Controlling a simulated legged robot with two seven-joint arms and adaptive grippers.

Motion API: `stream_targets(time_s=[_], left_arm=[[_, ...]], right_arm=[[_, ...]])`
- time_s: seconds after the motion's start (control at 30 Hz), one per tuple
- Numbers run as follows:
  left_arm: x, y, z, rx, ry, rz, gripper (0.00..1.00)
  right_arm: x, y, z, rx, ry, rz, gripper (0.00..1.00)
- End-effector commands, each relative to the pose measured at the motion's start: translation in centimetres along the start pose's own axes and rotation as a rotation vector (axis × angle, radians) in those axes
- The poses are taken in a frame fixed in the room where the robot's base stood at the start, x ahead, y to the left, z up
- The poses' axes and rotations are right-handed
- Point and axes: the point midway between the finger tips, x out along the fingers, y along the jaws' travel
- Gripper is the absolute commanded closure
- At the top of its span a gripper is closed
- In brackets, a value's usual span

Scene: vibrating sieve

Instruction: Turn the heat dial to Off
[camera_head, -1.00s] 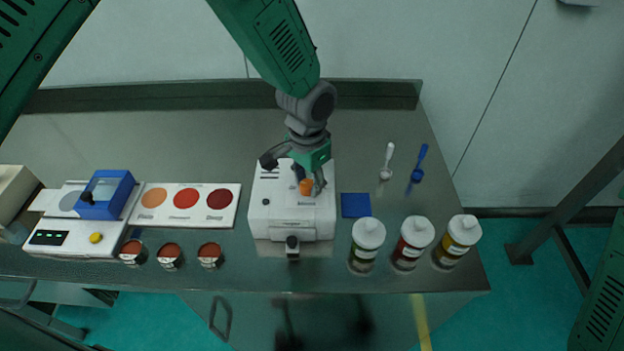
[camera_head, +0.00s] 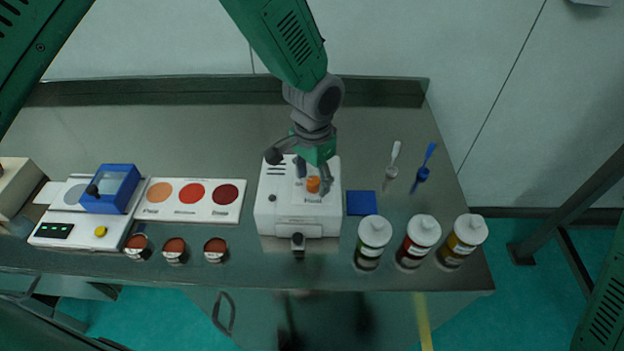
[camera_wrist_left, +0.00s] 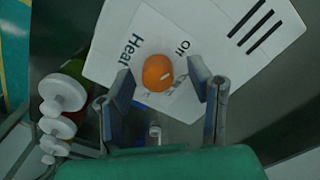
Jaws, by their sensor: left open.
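The orange heat dial (camera_head: 313,184) sits on top of the white heater box (camera_head: 270,212). In the left wrist view the dial (camera_wrist_left: 157,73) has a small white mark on its lower right side. The printed words "Heat" and "Off" are beside it on the white panel (camera_wrist_left: 115,45). My left gripper (camera_head: 312,187) reaches down from above and is open, with its fingers on either side of the dial. In the left wrist view, gaps show between the dial and both fingertips (camera_wrist_left: 161,82). My right gripper is out of view.
Three capped bottles (camera_head: 421,240) stand at the front right, near a blue square (camera_head: 360,203) and two spoons (camera_head: 423,168). Left of the box are a colour card (camera_head: 193,200), several small jars (camera_head: 175,250) and a scale (camera_head: 85,232). The back of the table is clear.

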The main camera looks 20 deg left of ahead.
Motion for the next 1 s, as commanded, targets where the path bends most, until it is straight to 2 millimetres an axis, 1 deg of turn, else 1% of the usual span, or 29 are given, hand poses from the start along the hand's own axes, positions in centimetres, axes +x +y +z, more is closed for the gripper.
stream_targets(time_s=[0.3,0.4,0.5,0.6,0.7,1.0], left_arm=[[-6.6,-0.2,0.0,-0.001,0.004,0.0,0.53],[-8.4,-0.2,0.1,-0.001,0.002,0.001,0.53],[-9.7,-0.3,0.1,-0.002,0.0,0.002,0.53],[-10.5,-0.3,0.1,-0.001,-0.001,0.002,0.53],[-10.8,-0.3,0.2,-0.001,-0.003,0.003,0.53],[-10.9,-0.3,0.2,-0.001,-0.003,0.002,0.53]], right_arm=[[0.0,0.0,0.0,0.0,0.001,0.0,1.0],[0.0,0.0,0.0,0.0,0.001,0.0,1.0],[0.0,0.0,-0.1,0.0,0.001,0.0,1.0],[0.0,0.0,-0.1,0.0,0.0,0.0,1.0],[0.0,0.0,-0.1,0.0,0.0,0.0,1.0],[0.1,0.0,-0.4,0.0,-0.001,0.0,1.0]])
